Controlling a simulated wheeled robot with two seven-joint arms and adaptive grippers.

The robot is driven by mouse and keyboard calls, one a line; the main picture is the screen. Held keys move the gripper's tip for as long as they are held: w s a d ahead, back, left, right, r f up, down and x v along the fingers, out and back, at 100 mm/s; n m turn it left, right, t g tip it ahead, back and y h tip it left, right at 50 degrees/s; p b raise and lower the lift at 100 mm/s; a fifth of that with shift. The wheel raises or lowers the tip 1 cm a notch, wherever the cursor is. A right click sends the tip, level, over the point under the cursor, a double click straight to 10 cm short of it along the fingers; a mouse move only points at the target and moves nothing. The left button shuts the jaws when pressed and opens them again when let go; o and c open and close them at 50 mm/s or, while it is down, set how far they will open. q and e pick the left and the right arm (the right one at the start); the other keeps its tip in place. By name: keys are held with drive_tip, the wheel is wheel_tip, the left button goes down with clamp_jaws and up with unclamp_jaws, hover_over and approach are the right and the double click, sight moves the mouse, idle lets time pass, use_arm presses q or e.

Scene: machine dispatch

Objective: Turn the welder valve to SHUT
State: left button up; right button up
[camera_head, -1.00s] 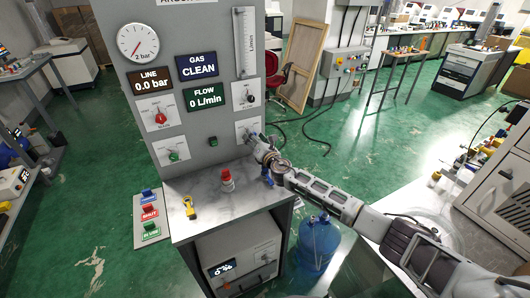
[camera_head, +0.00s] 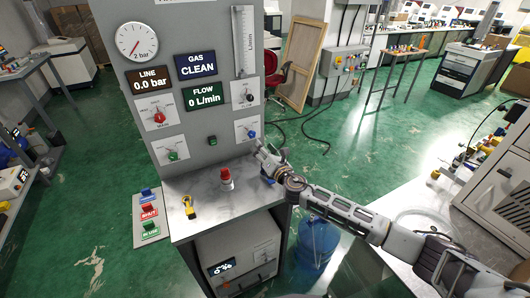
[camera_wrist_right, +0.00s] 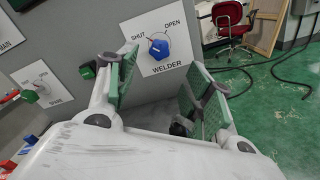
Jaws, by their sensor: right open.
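The welder valve is a blue knob (camera_head: 251,134) on a white plate low on the right of the grey panel. In the right wrist view the blue knob (camera_wrist_right: 159,49) sits between the words SHUT at upper left and OPEN at upper right. A small pointer at its upper left appears to lean toward SHUT. My right gripper (camera_head: 262,149) is just in front of and below the plate, apart from the knob. In the wrist view its green-padded fingers (camera_wrist_right: 160,88) are spread, with nothing between them. My left gripper is not in view.
The panel also carries a red knob (camera_head: 159,117), a green knob (camera_head: 173,155) and a black knob (camera_head: 249,97). The ledge below holds a red button (camera_head: 226,175) and a yellow tag (camera_head: 189,207). A blue bottle (camera_head: 316,245) stands right of the cabinet.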

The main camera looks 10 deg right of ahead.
drive_tip(key=shift+s+d, duration=0.2)
drive_tip(key=shift+s, duration=0.5)
